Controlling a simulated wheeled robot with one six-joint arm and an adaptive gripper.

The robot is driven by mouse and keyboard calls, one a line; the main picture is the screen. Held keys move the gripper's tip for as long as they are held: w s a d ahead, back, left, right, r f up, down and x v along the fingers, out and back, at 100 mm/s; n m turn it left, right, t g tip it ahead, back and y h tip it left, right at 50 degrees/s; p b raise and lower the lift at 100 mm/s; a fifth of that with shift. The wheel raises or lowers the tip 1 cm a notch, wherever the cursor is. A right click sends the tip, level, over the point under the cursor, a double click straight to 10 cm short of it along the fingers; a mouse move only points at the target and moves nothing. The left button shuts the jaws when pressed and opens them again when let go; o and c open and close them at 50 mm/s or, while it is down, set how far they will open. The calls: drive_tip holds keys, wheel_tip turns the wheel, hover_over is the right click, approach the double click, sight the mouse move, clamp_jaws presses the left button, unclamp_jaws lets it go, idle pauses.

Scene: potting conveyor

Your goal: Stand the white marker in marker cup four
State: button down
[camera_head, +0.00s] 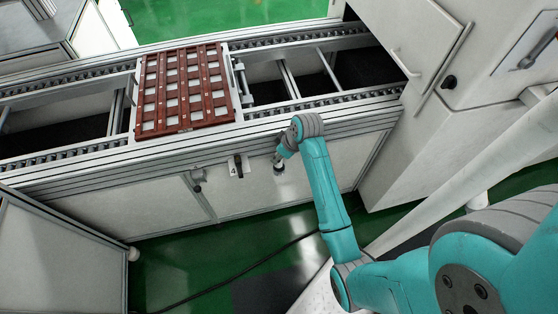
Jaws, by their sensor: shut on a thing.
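My gripper (279,163) is small in view at the end of my teal arm, in front of the conveyor's front side. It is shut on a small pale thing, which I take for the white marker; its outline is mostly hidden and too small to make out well. A dark cup-like holder (239,162) is on the conveyor front, left of my gripper, beside a white label (234,170) that seems to read 4. My gripper is apart from this holder, to its right.
A red-brown grid tray (143,126) with several pale square cells lies on the conveyor (75,150). Another dark fitting (198,178) is further left on the front panel. A white cabinet (400,110) stands at the right. Green floor (185,260) lies in front, with a black cable.

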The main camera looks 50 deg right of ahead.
drive_tip(key=shift+f, duration=1.95)
drive_tip(key=c, duration=0.9)
unclamp_jaws()
drive_tip(key=shift+f, duration=0.1)
drive_tip(key=shift+o, duration=0.2)
drive_tip(key=v, duration=1.2)
